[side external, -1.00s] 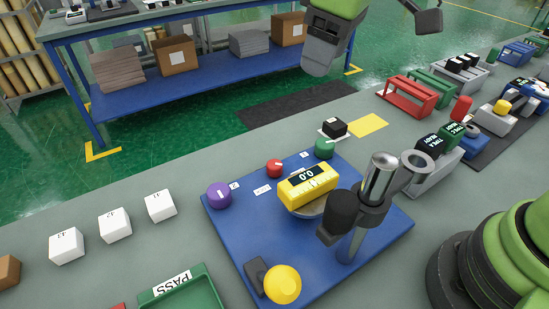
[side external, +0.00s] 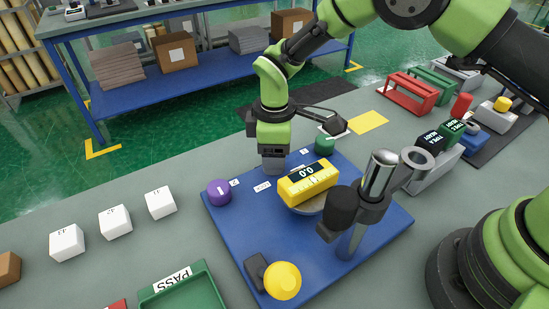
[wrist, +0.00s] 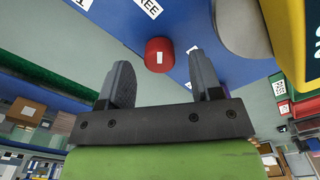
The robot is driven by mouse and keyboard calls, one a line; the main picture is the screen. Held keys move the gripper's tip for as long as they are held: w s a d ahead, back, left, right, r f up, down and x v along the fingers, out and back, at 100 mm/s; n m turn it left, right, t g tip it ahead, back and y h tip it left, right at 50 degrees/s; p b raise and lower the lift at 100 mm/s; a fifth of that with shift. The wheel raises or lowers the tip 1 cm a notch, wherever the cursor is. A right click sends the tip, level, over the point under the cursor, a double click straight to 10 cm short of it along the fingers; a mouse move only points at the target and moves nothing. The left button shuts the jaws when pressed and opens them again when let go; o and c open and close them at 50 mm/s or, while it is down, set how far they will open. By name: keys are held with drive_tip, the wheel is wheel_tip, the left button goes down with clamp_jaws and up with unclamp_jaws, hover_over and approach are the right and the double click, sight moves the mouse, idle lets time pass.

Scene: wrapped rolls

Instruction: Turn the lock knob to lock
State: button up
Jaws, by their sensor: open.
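The red knob (wrist: 159,55) stands on the blue board (side external: 232,228) with a short white mark on its face. In the wrist view it shows beyond and between my spread fingers. A label ending in "EE" (wrist: 148,7) lies near it. My gripper (side external: 273,168) is open and points down at the board's back edge, hiding the red knob in the side view. Whether the fingers are level with the knob, I cannot tell. A yellow gauge (side external: 308,184) reading 0.0 stands just right of my gripper.
A purple knob (side external: 219,192) is to the left and a green knob (side external: 325,143) to the right. A metal post with a black clamp (side external: 344,206) and a yellow button (side external: 283,281) stand nearer the front. White cubes (side external: 115,222) lie left of the board.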

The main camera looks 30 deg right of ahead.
drive_tip(key=shift+f, duration=1.05)
drive_tip(key=c, duration=0.9)
